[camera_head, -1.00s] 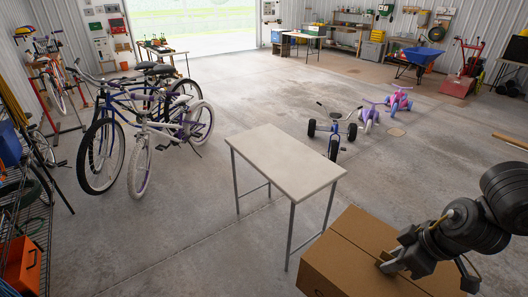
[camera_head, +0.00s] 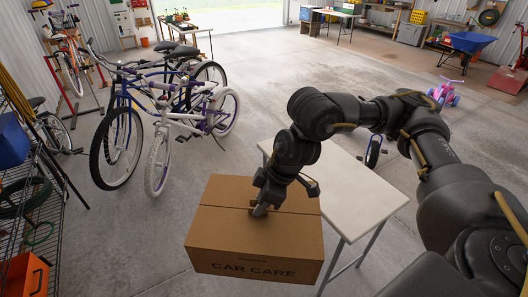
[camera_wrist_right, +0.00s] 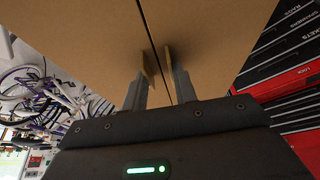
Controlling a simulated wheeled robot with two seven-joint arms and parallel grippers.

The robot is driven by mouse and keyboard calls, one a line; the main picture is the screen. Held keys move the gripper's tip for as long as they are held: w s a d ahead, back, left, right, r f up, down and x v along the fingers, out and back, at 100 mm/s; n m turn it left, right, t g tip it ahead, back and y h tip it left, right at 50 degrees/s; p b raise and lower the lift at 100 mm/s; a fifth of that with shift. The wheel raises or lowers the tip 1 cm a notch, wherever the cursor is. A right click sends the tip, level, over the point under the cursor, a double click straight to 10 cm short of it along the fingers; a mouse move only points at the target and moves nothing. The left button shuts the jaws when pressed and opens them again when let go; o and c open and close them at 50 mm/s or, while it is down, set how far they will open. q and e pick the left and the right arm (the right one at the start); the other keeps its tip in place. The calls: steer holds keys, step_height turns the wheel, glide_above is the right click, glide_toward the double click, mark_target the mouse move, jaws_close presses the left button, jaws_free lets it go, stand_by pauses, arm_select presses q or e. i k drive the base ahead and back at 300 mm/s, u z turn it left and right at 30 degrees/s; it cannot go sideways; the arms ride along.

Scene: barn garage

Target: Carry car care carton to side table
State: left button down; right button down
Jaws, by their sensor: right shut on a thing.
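The car care carton (camera_head: 255,250) is a closed brown cardboard box with "CAR CARE" on its front. It hangs in the lower middle of the head view, in front of the side table's left part and hiding some of it. My right gripper (camera_head: 262,208) is shut on the carton's top; the right wrist view shows its fingers (camera_wrist_right: 155,80) at the seam of the carton's top (camera_wrist_right: 100,45). The side table (camera_head: 368,200) has a pale bare top and thin grey legs, just right of the carton. My left gripper is not in view.
Several bicycles (camera_head: 160,130) stand at the left. A wire shelf (camera_head: 40,215) with an orange box (camera_head: 25,272) is at the far left. A tricycle is partly hidden behind my right arm. The floor behind is open.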

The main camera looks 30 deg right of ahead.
mark_target(329, 170)
steer(key=u, duration=0.2)
steer(key=i, duration=1.5)
steer(key=z, duration=0.55)
steer(key=i, duration=0.9)
steer(key=z, duration=1.45)
steer(key=i, duration=0.55)
steer(key=z, duration=0.55)
